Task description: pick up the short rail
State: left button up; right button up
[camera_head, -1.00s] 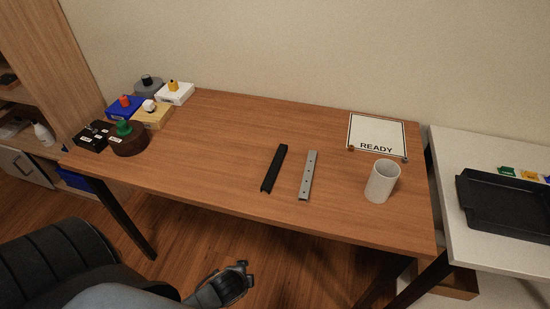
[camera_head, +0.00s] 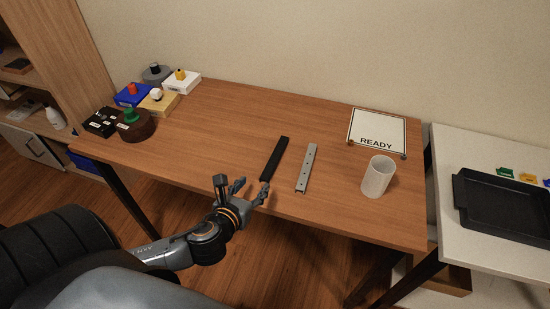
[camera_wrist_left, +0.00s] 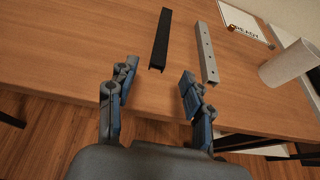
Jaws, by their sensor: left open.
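A black rail (camera_head: 274,158) and a grey rail with holes (camera_head: 306,168) lie side by side on the wooden table, slightly apart. They look close in length, so I cannot tell for sure which is the short one. My left gripper (camera_head: 252,187) is open and empty at the table's front edge, just short of the black rail's near end. In the left wrist view, the black rail (camera_wrist_left: 161,38) lies ahead between the open fingers, and the grey rail (camera_wrist_left: 206,54) is to the right. My right gripper is not in view.
Several button boxes (camera_head: 157,101) fill the table's left end. A black tray (camera_head: 505,205) is on the white table at right.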

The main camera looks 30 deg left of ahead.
pick_arm(q)
send_near(271, 164)
jog(key=x, duration=0.4)
jog(key=shift+s+f, duration=0.15)
jog(key=shift+p+x, duration=0.5)
jog(key=shift+x, duration=2.25)
jog(key=shift+r, duration=0.2)
jog(key=shift+d, duration=0.1)
grip_shut()
